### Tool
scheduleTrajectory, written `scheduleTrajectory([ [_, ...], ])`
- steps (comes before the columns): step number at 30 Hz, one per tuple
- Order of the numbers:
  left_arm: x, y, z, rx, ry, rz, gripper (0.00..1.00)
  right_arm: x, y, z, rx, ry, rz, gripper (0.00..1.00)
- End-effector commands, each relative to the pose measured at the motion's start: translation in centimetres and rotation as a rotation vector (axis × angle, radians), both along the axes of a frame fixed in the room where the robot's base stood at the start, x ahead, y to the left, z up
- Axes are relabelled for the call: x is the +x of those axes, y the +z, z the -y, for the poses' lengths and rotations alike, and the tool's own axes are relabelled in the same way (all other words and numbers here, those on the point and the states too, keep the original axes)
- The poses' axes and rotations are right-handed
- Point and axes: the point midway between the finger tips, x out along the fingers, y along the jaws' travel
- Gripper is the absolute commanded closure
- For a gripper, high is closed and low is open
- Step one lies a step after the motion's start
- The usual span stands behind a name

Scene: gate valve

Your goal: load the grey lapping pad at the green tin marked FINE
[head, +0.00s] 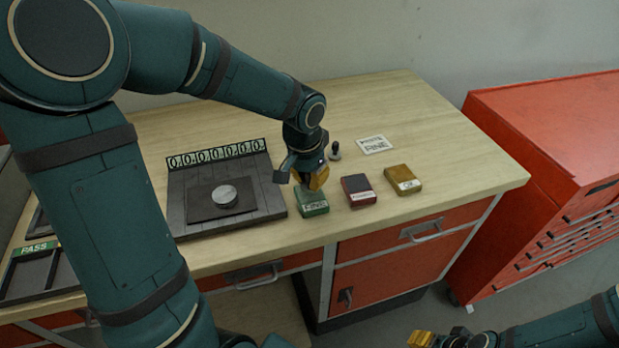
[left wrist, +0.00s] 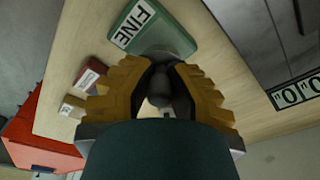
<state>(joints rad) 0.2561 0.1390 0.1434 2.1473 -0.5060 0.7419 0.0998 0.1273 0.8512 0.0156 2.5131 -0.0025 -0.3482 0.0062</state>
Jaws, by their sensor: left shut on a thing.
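The green tin (head: 312,202) marked FINE stands near the bench's front edge; its lid and label also fill the top of the left wrist view (left wrist: 165,30). My left gripper (head: 318,180) is right above its back edge, with yellow fingers pointing down. In the left wrist view the fingers (left wrist: 160,90) are shut on the knob of the grey lapping pad (left wrist: 159,84). The pad's rounded base is over the green tin; I cannot tell whether they touch. The fingers hide the pad in the head view. My right gripper (head: 422,339) is at the lower right, away from the bench, its jaws unclear.
A red tin (head: 357,189) and a yellow tin (head: 403,179) stand right of the green one. A small dark knobbed piece (head: 335,151) and a PASTE FINE card (head: 376,144) are behind. A metal disc (head: 224,196) lies on the dark slatted board (head: 262,199) at left.

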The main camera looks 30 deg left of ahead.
Motion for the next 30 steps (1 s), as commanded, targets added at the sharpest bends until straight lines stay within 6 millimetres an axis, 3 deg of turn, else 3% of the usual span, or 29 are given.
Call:
scheduleTrajectory([
  [18, 0.0, 4.8, 0.0, 0.000, 0.000, 0.002, 1.00, 0.0, 3.7, 0.0, 0.000, 0.000, 0.000, 0.53],
  [30, 0.0, 5.0, 0.0, 0.000, 0.000, 0.002, 1.00, 0.0, 3.8, 0.0, 0.000, 0.000, 0.000, 0.53],
])
